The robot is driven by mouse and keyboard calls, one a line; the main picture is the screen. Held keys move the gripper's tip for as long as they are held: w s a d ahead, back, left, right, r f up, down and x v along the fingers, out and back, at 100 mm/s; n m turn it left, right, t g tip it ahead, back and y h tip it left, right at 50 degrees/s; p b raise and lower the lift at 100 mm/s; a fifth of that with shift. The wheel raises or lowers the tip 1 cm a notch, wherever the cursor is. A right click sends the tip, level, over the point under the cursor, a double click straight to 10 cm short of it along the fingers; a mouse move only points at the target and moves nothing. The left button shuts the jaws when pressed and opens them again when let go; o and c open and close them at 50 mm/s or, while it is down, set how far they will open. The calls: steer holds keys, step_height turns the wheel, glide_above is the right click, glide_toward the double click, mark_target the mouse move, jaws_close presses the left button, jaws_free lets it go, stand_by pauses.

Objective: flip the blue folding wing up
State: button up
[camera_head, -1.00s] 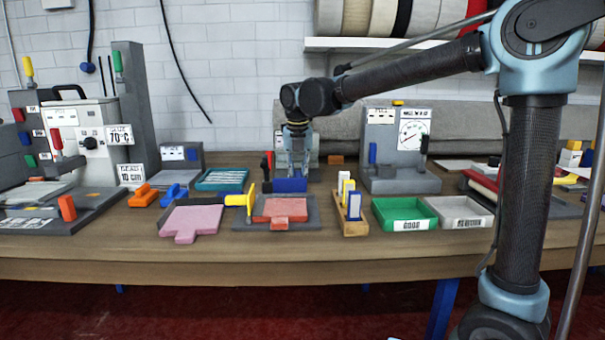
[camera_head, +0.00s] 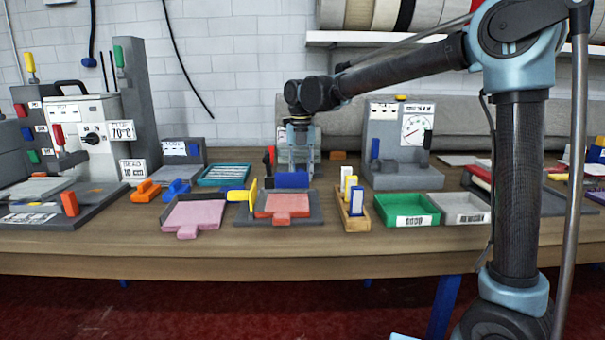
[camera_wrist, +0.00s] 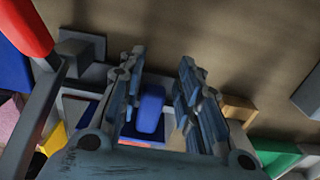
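The blue folding wing (camera_head: 291,180) is a blue block at the back of a grey jig (camera_head: 312,214) holding a red-orange pad (camera_head: 286,203). In the head view, my gripper (camera_head: 297,168) points down just behind and above the wing. In the wrist view, the gripper (camera_wrist: 160,100) is open, with one finger on each side of an upright blue block (camera_wrist: 150,108), which looks like the wing. The left finger is close to the block; a gap shows on the right. I cannot tell whether either finger touches it.
A yellow wing (camera_head: 253,193) stands at the jig's left, beside a pink pad (camera_head: 198,213). A wooden holder with blocks (camera_head: 353,222) and a green tray (camera_head: 405,221) are at the right. A red-handled lever (camera_wrist: 25,28) is close to the left of the gripper in the wrist view.

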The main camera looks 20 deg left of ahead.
steer(key=shift+s+a+r, duration=0.1)
steer(key=shift+s, duration=0.1)
steer(key=shift+r, duration=0.15)
step_height(320, 180, up, 12)
steer(key=shift+w+f, duration=0.2)
steer(key=shift+f, duration=0.05)
stand_by(0.7)
